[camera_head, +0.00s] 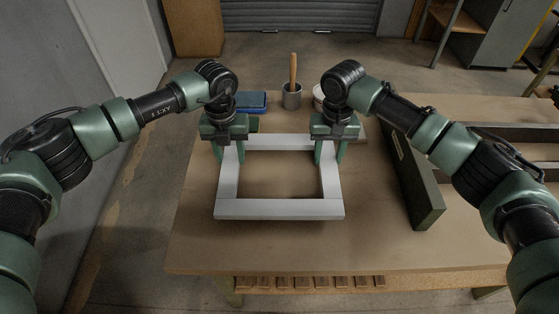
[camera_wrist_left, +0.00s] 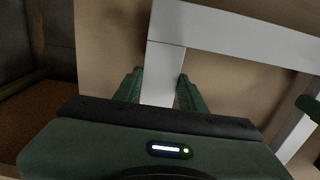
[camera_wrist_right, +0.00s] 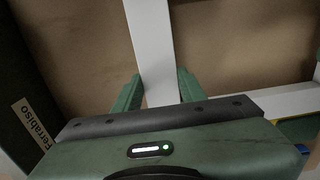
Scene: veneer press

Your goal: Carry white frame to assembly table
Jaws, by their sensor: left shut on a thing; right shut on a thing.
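The white frame (camera_head: 279,208) is a rectangle of white bars around an open middle, over the near part of the wooden table (camera_head: 200,240). My left gripper (camera_head: 229,150) is shut on the frame's left bar, near its far end; in the left wrist view the bar (camera_wrist_left: 163,75) runs between the two fingers (camera_wrist_left: 160,92). My right gripper (camera_head: 331,150) is shut on the right bar; in the right wrist view the bar (camera_wrist_right: 152,50) sits between its fingers (camera_wrist_right: 155,92). I cannot tell whether the frame touches the tabletop.
A dark green beam (camera_head: 420,190) lies right of the frame, with a larger dark frame structure (camera_head: 510,135) beyond it. A grey cup with a wooden handle (camera_head: 292,95), a blue item (camera_head: 252,102) and a white round container (camera_head: 319,97) stand behind. The near tabletop is clear.

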